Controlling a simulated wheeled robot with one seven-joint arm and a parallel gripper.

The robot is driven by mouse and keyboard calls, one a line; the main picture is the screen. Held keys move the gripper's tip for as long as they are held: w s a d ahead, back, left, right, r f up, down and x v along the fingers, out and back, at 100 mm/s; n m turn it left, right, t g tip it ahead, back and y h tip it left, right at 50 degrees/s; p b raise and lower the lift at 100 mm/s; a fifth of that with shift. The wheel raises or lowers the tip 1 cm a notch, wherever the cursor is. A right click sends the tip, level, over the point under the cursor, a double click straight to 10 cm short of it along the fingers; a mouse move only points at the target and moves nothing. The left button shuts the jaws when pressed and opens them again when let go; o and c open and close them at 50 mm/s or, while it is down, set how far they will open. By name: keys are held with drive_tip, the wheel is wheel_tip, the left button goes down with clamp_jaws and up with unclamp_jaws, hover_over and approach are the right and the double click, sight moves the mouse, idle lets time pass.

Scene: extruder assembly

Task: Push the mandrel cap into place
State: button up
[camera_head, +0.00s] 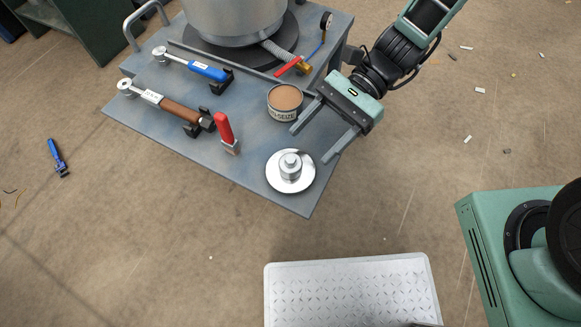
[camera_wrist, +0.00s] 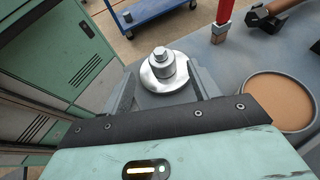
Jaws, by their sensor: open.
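A shiny silver round flange with a stepped knob on top, which looks like the mandrel cap (camera_head: 290,180), lies flat on the cart's near right corner. It also shows in the wrist view (camera_wrist: 163,68), centred between the finger ends. My gripper (camera_head: 310,146) is open and empty, its two fingers pointing down-left toward the cap from the upper right. In the head view the fingertips are a little short of the cap, with no contact visible. The extruder opening that the cap fits is not recognisable in either view.
The grey cart (camera_head: 150,105) also holds an open brown-filled can (camera_head: 285,101) close beside my gripper, a red-handled tool (camera_head: 226,133), a brown-handled wrench (camera_head: 165,105), a blue-handled wrench (camera_head: 195,68) and a large metal pot (camera_head: 235,18). A tread-plate step (camera_head: 350,290) stands on the floor below.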

sight(294, 159)
drive_tip(key=b+x, duration=0.1)
drive_tip(key=x, duration=0.7)
drive_tip(key=shift+a, duration=0.2)
clamp_jaws()
wheel_tip(294, 159, up, 10)
drive_tip(key=shift+p, duration=1.15)
drive_tip(key=c, duration=0.9)
unclamp_jaws()
drive_tip(key=shift+c, duration=0.2)
clamp_jaws()
